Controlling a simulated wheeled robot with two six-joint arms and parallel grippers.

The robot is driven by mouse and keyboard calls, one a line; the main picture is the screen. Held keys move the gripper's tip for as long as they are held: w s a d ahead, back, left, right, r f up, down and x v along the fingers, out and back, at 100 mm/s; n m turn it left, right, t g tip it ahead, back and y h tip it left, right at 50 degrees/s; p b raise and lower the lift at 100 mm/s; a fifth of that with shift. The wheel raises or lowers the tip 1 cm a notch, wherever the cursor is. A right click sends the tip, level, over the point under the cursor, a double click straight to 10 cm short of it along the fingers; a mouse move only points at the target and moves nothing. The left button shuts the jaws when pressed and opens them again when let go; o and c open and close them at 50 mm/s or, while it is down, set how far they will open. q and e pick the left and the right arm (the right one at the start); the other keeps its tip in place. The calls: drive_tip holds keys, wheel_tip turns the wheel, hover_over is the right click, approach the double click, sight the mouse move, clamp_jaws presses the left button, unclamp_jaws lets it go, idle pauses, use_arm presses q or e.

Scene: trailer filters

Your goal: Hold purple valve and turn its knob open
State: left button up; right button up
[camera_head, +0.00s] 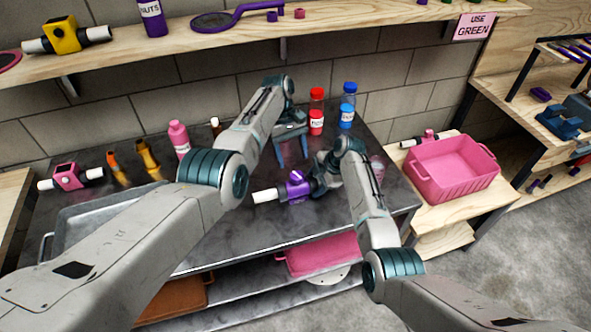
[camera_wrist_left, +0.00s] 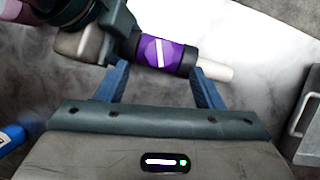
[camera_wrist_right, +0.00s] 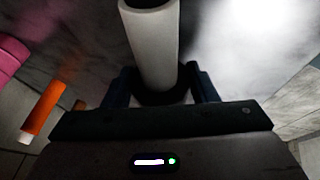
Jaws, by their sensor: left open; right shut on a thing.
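The purple valve (camera_head: 297,188) has white pipe ends and is held over the dark table, near its middle. My right gripper (camera_head: 321,178) is shut on its right end. In the right wrist view a white pipe end (camera_wrist_right: 155,45) points up between the fingers of that gripper. My left gripper (camera_head: 292,150) is open, with blue fingers pointing down, behind and above the valve. In the left wrist view the knob (camera_wrist_left: 160,52) faces up, its white stripe roughly across the pipe. The knob lies just beyond the open left fingertips, between them in the picture. Contact cannot be told.
A pink bottle (camera_head: 179,138) and a pink valve (camera_head: 68,177) stand left. A grey tray (camera_head: 62,222) lies front left. A pink crate (camera_head: 452,168) is on the right side table.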

sight(296, 175)
use_arm(q)
drive_tip(key=shift+x, duration=2.75)
drive_tip(key=c, duration=1)
drive_tip(key=shift+n, duration=0.4)
drive_tip(key=n+t, duration=0.1)
drive_tip(key=n, duration=0.1)
drive_tip(key=n+t+h, duration=0.1)
drive_tip(key=n, duration=0.2)
drive_tip(key=shift+s+a+n+h, duration=0.1)
drive_tip(key=shift+a+n+h, duration=0.1)
drive_tip(key=shift+n+h, duration=0.1)
drive_tip(key=n+t, duration=0.1)
drive_tip(key=n, duration=0.2)
drive_tip(key=shift+s+h, duration=0.15)
drive_tip(key=shift+h, duration=0.15)
drive_tip(key=shift+s+n+t, duration=0.1)
drive_tip(key=shift+n+t, duration=0.6)
drive_tip(key=shift+n, duration=1.2)
